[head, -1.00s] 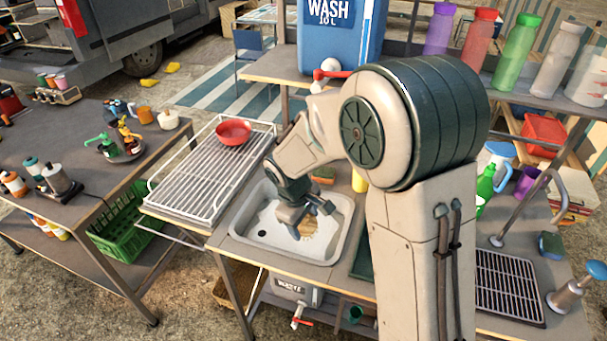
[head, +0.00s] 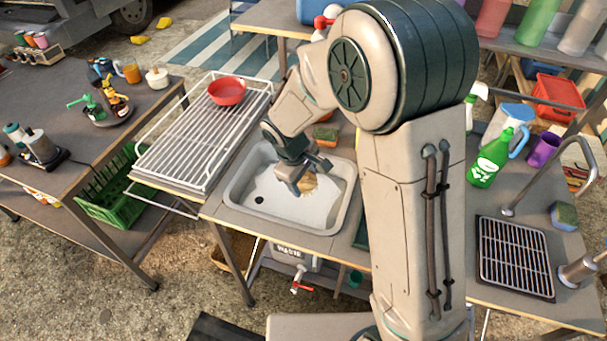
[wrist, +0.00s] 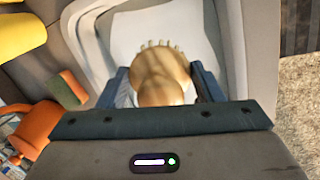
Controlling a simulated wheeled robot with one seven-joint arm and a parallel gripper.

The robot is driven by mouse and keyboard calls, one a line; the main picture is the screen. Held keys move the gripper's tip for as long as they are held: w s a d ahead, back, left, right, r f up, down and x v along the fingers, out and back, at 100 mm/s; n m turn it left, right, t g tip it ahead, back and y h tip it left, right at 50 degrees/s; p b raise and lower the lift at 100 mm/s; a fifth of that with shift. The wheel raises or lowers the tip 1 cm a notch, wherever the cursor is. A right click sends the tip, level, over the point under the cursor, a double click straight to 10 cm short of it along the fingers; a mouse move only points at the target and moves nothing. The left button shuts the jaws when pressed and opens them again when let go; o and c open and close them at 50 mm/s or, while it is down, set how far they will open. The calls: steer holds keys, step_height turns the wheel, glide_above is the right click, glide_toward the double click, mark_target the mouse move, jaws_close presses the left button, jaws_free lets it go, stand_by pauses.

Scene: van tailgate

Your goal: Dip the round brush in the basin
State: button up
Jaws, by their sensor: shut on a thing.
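The basin (head: 247,208) is a pale, rounded-corner sink set in the wash table, with a dark drain hole at its left. My gripper (head: 304,184) reaches down over the right part of the basin. It is shut on the round brush (head: 310,188), a tan wooden brush partly hidden by the fingers. In the wrist view the brush (wrist: 160,75) shows its round knob and a row of pale bristle tufts, between the two fingers. The basin (wrist: 208,35) lies beneath it. I cannot tell whether the bristles touch the basin floor.
A white wire rack (head: 178,150) with a red bowl (head: 227,92) stands left of the basin. A green spray bottle (head: 490,160) and a metal grate (head: 515,257) are at the right. A side table (head: 60,150) is at the far left.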

steer(key=shift+f+b, duration=4)
steer(key=shift+f, duration=1.05)
step_height(320, 180, up, 13)
steer(key=p, duration=0.9)
